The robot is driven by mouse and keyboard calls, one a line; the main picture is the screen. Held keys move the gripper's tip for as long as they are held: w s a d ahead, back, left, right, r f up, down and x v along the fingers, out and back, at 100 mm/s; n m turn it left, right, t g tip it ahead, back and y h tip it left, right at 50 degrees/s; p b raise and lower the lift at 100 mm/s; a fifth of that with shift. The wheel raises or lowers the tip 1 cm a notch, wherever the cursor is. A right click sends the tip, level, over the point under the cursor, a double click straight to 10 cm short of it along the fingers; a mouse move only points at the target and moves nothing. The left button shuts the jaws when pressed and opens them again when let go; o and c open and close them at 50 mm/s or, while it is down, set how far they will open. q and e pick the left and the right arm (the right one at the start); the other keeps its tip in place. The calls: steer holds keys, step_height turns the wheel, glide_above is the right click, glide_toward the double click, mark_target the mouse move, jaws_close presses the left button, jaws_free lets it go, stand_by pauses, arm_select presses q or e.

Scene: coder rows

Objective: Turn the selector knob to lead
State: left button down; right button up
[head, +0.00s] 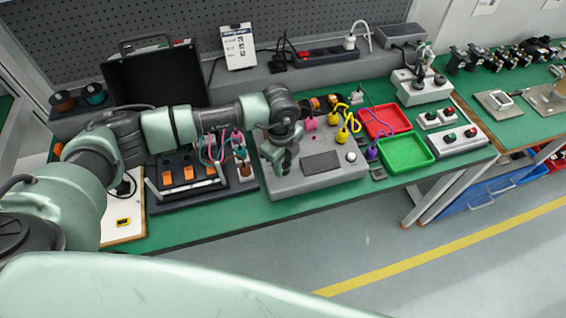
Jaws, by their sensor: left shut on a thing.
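A grey tester box (320,186) with a dark screen (321,162) stands on the green bench. A white round button or dial (351,157) shows at the right of its top. My left arm comes in from the left over the bench. My left gripper (284,167) points down at the left part of the box's top, shut on what seems to be the selector knob. The gripper hides the knob, so its pointer and the lead marking cannot be read. My right gripper is not in view.
Pink and yellow plugs with cables (343,131) stand behind the screen. A red tray (391,119) and a green tray (405,160) lie to the right. A black rack with orange parts (164,180) is at left. An open black case (150,80) stands behind my arm.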

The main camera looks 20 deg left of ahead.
arm_select(q)
steer(key=m+b, duration=0.3)
steer(key=shift+f, duration=0.15)
steer(key=m+b, duration=0.3)
steer(key=m, duration=0.2)
steer(key=shift+w+b, duration=0.15)
steer(key=shift+b, duration=0.25)
steer(key=m+b, duration=0.3)
steer(key=m, duration=0.1)
steer(key=shift+g+b, duration=0.3)
steer(key=shift+r+m+b, duration=0.2)
steer(key=shift+m+b, duration=1.1)
steer(key=shift+m, duration=0.6)
steer(key=c, duration=1.1)
jaws_free()
steer(key=shift+o, duration=0.2)
